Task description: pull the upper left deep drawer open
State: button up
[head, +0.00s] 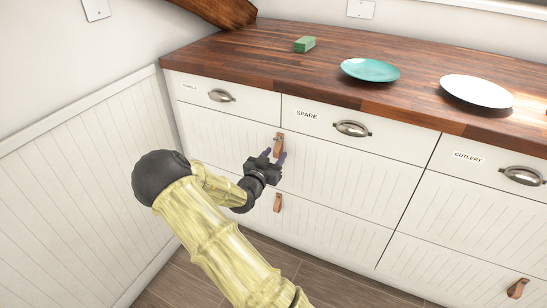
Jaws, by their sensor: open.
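The upper left deep drawer (340,170) has a white grooved front and sits under two shallow drawers. It looks shut, flush with the fronts around it. Its brown leather tab handle (279,141) is near the top edge of the front. My gripper (275,156) is open in front of this drawer. Its two dark fingertips are at the lower end of the tab, one to each side in the picture. I cannot tell whether they touch the tab or stand short of it. The tab's lower end is partly hidden by the fingers.
The lower deep drawer has a leather tab (278,203). Cup pulls (222,96) are on the shallow drawers above. The wooden counter (240,60) holds a green sponge (305,44), a teal plate (370,70) and a white plate (476,91). A panelled wall (80,190) is at left.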

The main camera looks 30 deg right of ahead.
grip_shut()
jog(key=shift+a, duration=0.1)
